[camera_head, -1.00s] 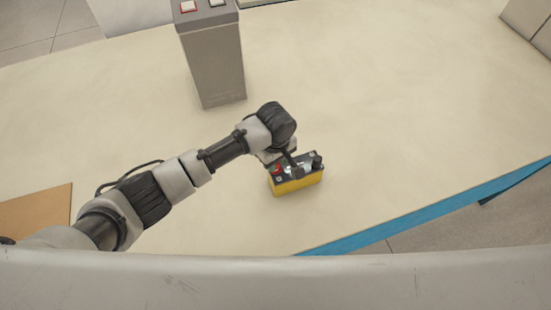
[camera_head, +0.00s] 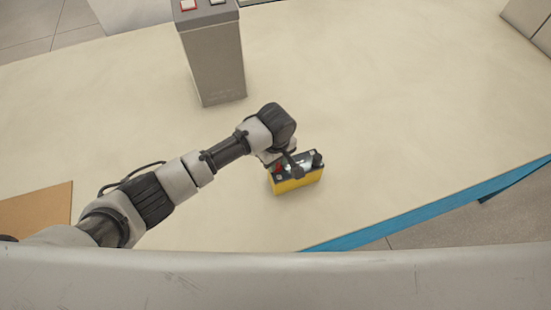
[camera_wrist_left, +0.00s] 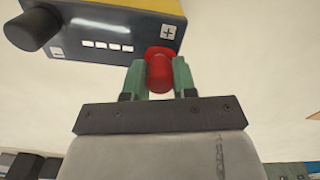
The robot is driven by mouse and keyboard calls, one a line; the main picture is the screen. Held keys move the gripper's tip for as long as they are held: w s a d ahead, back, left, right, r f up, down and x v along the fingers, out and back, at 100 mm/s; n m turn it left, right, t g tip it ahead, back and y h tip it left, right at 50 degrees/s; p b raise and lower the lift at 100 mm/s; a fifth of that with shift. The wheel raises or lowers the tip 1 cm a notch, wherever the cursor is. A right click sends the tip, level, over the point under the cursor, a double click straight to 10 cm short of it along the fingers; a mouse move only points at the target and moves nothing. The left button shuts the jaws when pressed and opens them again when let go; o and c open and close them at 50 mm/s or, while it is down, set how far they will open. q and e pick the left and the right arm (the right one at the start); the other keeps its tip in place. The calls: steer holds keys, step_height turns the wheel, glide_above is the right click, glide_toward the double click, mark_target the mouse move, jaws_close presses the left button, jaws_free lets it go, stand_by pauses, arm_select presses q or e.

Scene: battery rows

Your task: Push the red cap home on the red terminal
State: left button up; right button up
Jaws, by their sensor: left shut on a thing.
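The battery (camera_head: 297,182) is a yellow box with a dark top, standing upright on the table; its dark top also shows in the left wrist view (camera_wrist_left: 104,22), with a plus sign near the red end. The red cap (camera_wrist_left: 160,74) is between the green fingers of my left gripper (camera_wrist_left: 158,80), which is shut on it. Its wider red rim meets the battery top beside the plus sign; the red terminal is hidden, so I cannot tell how far down the cap sits. My left gripper (camera_head: 277,164) is over the battery's left end in the head view. My right gripper is not in view.
A black cap (camera_wrist_left: 33,29) stands on the battery's other end. A tall grey pedestal (camera_head: 213,65) with a red-framed and a dark-framed pad stands behind on the table. A brown board (camera_head: 36,207) lies at the left. The table (camera_head: 390,130) right of the battery is clear.

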arm_select(q)
steer(key=shift+f, duration=0.4)
stand_by(0.4)
steer(key=o, duration=1.4)
steer(key=shift+o, duration=0.2)
steer(key=shift+r, duration=0.1)
steer(key=shift+r+p, duration=3.4)
steer(key=shift+p, duration=0.7)
